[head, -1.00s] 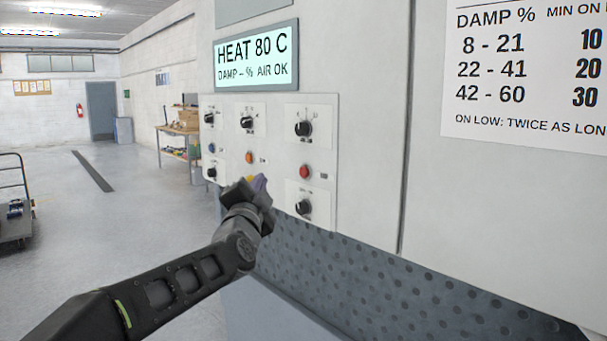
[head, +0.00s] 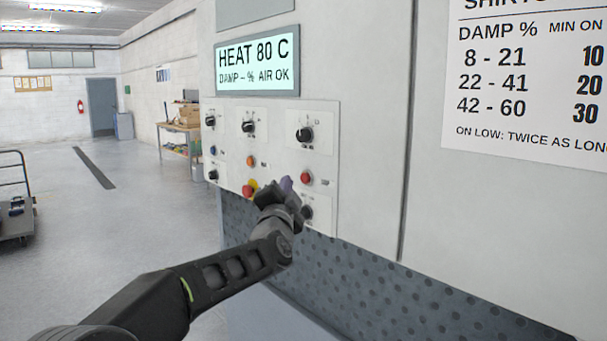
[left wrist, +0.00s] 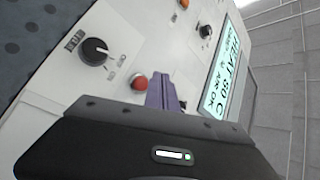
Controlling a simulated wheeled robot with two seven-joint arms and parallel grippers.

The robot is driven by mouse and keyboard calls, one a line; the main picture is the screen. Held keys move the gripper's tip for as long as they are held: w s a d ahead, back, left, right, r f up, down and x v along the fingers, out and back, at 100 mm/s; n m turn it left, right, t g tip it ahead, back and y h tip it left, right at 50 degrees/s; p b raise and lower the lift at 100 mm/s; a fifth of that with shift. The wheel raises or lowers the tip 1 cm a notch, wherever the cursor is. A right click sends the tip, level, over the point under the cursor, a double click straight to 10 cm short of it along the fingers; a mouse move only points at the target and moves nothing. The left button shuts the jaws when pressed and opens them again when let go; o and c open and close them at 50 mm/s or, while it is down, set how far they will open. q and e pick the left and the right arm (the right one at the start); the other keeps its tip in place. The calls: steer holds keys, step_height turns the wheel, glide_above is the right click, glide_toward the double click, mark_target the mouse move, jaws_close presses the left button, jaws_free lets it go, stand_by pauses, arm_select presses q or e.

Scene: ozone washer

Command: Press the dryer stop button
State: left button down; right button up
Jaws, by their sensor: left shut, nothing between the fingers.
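A round red button (head: 306,178) sits on the right part of the dryer's white control panel, between two black knobs. It also shows in the left wrist view (left wrist: 139,82), just left of my fingertips. A second red button (head: 249,190), with yellow around it, sits lower in the middle column, partly behind my gripper. My left gripper (head: 286,184) is shut, its purple fingers close together, just left of the right-hand red button in the head view. The fingers also show in the left wrist view (left wrist: 166,92). I cannot tell whether they touch the panel. My right gripper is not in view.
Knobs, including the upper right knob (head: 304,134), a blue button and an orange button (head: 251,161) share the panel. A display (head: 257,64) reads HEAT 80 C. A dark dotted surface (head: 400,296) lies below. Open floor is on the left.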

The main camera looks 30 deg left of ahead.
arm_select(q)
steer(key=shift+w+d+p, duration=0.25)
steer(key=shift+w+p, duration=0.1)
steer(key=shift+w, duration=0.55)
steer(key=shift+w, duration=0.1)
stand_by(1.3)
steer(key=shift+w+d+p, duration=0.15)
steer(key=shift+w+p, duration=0.15)
steer(key=shift+p, duration=0.05)
steer(key=shift+w+d+p, duration=0.15)
steer(key=shift+w+p, duration=0.25)
steer(key=shift+w, duration=0.05)
stand_by(0.7)
stand_by(0.4)
steer(key=shift+s+a+b, duration=0.25)
steer(key=shift+s+b, duration=0.15)
steer(key=shift+s, duration=0.45)
